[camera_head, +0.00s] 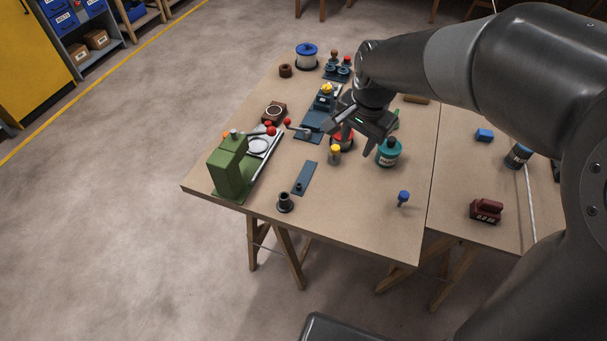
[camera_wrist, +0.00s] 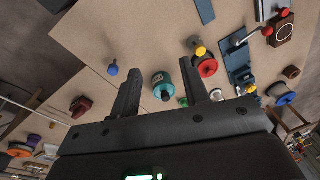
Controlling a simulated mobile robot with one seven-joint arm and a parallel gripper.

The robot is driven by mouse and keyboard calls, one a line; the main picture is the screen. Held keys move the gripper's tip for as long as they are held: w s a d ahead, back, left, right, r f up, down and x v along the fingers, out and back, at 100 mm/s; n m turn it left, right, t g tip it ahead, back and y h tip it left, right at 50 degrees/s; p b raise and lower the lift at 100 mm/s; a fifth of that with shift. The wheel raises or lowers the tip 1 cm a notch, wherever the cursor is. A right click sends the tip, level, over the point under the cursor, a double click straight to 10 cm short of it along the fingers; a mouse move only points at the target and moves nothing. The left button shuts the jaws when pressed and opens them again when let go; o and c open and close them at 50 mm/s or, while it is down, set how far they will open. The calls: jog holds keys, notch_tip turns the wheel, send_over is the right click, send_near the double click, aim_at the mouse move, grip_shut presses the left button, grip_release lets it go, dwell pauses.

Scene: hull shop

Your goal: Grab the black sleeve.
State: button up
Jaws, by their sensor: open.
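The black sleeve (camera_head: 285,203), a short upright tube with a wide flanged foot, stands near the front edge of the table in the head view, right of the green press. I do not see it in the wrist view. My gripper (camera_head: 349,142) is open and empty above the middle of the table, up and to the right of the sleeve and well apart from it. In the wrist view my gripper's two fingers (camera_wrist: 160,67) stand apart, with a teal jar (camera_wrist: 162,88) seen below and between them.
The green press (camera_head: 229,167) stands left of the sleeve. A flat blue plate (camera_head: 304,178) lies close behind it. A yellow-topped piece (camera_head: 335,154), the teal jar (camera_head: 389,153) and a blue knob (camera_head: 403,197) stand to the right. The table front between sleeve and blue knob is clear.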

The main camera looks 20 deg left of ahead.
jog(key=m+g+h, duration=0.1)
send_over(299, 184)
notch_tip(299, 184, down, 11)
jog(key=shift+m, duration=0.3)
jog(key=f, duration=0.5)
jog(key=shift+s+a+f, duration=0.1)
jog(key=shift+s, duration=0.25)
jog(key=shift+w+f, duration=0.15)
jog(key=shift+f, duration=1.3)
jog(key=shift+w+f, duration=0.15)
jog(key=shift+f, duration=1.3)
jog(key=shift+c, duration=0.5)
grip_shut()
